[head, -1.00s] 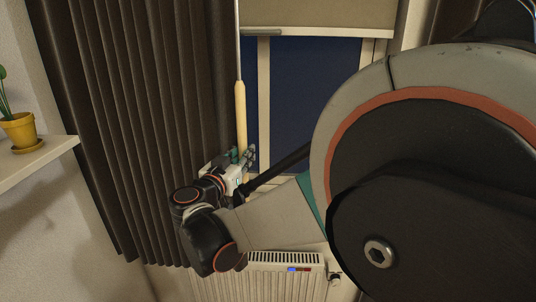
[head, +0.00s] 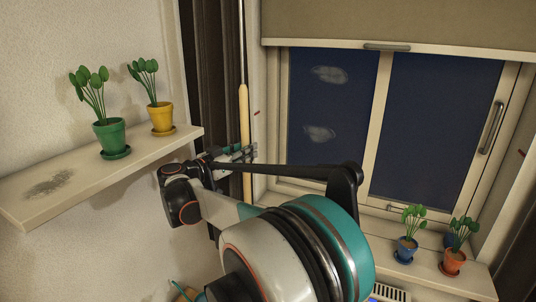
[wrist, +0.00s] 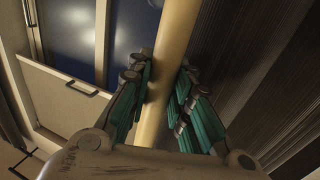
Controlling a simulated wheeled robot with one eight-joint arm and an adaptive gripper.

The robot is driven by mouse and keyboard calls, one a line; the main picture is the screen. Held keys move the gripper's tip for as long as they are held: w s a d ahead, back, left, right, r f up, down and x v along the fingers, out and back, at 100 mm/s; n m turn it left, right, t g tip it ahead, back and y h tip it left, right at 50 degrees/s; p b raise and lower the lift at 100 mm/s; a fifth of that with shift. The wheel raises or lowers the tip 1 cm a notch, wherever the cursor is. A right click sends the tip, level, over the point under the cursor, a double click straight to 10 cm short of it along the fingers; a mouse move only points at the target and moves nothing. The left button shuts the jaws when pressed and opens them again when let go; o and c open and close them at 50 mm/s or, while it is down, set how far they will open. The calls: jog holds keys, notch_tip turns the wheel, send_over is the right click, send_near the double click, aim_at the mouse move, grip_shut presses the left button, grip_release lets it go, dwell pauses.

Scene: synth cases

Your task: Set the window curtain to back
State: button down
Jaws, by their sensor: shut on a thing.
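The dark brown curtain (head: 210,60) hangs in narrow folds at the left side of the window, beside the shelf wall. It also shows at the right of the wrist view (wrist: 265,60). A thin wand with a pale wooden handle (head: 244,115) hangs along its window-side edge. My gripper (head: 245,153) is shut on the wooden handle. In the wrist view the handle (wrist: 172,45) runs between the teal-padded fingers of my gripper (wrist: 163,92). My arm hides the curtain's lower part.
A wall shelf (head: 100,178) on the left holds a green pot (head: 110,137) and a yellow pot (head: 161,117). The window (head: 440,120) has a partly lowered blind (head: 420,20). Potted plants, including an orange pot (head: 452,260), stand on the sill at right.

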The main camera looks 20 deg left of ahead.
jog(key=shift+a+r, duration=0.1)
jog(key=shift+a, duration=1.55)
jog(key=c, duration=1.4)
grip_release()
jog(key=shift+a, duration=0.15)
jog(key=shift+c, duration=0.2)
jog(key=shift+a, duration=0.1)
jog(key=v, duration=1.1)
jog(key=shift+s, duration=0.45)
